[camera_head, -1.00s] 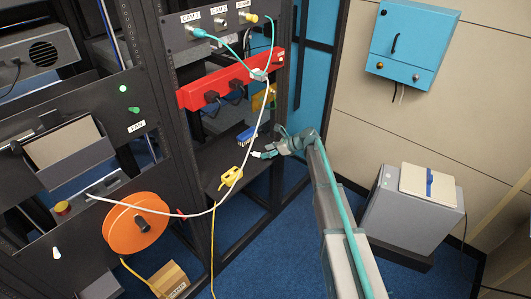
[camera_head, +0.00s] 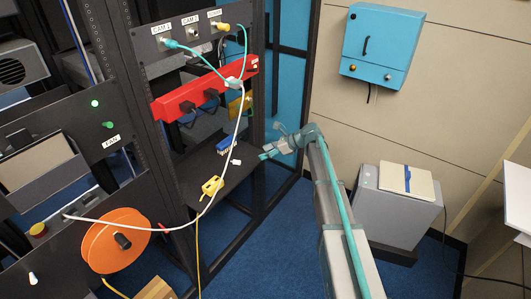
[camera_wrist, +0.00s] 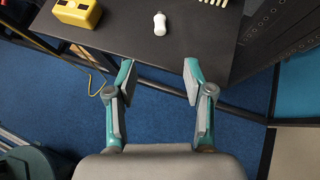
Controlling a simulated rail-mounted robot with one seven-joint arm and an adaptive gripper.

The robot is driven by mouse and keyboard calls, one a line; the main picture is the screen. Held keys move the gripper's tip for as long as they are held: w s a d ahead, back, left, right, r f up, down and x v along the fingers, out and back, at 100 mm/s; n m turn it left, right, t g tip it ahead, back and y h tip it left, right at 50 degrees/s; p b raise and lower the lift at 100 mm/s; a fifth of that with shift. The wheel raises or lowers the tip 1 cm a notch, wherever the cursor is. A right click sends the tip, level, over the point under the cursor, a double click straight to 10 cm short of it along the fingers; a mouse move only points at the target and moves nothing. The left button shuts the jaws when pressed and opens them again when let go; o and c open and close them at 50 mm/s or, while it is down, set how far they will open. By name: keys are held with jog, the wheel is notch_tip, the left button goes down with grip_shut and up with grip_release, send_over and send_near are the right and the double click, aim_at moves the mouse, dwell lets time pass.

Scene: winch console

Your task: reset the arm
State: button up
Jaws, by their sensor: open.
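My gripper (camera_head: 266,154) is at the end of my outstretched arm, just off the front edge of the dark shelf (camera_head: 188,180). In the wrist view my gripper (camera_wrist: 159,80) has its two teal-and-grey fingers spread wide with nothing between them. A small white bottle-shaped piece (camera_wrist: 160,24) lies on the shelf beyond the fingertips, apart from them. It also shows in the head view (camera_head: 236,162).
A yellow connector block (camera_head: 212,187) with a cable and a blue brush (camera_head: 228,147) are on the shelf. A white cable (camera_head: 238,120) hangs from the red power strip (camera_head: 190,95) to the left rack. A grey cabinet (camera_head: 395,215) stands at right. Blue floor lies open below my gripper.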

dwell(0.3)
jog(key=s+d+f+n+g+h, duration=0.2)
jog(key=s+d+f+n+h, duration=0.15)
jog(key=s+f+n, duration=0.7)
jog(key=s+d+f+n+g+h, duration=0.25)
jog(key=s+d+f+n, duration=0.25)
jog(key=s+f, duration=0.95)
jog(key=s+d+f+n+g+h, duration=0.1)
jog(key=s+d+f+n, duration=0.1)
jog(key=s, duration=1.2)
jog(key=s+d+f+n+g+h, duration=0.1)
jog(key=s+f, duration=0.3)
jog(key=s, duration=0.9)
jog(key=s+d+f+n+g+h, duration=0.2)
jog(key=s+d+f+g, duration=0.1)
jog(key=s, duration=1.1)
jog(key=shift+s+d+f+n+h, duration=0.25)
jog(key=shift+s+d+n+h, duration=0.15)
jog(key=shift+d, duration=0.15)
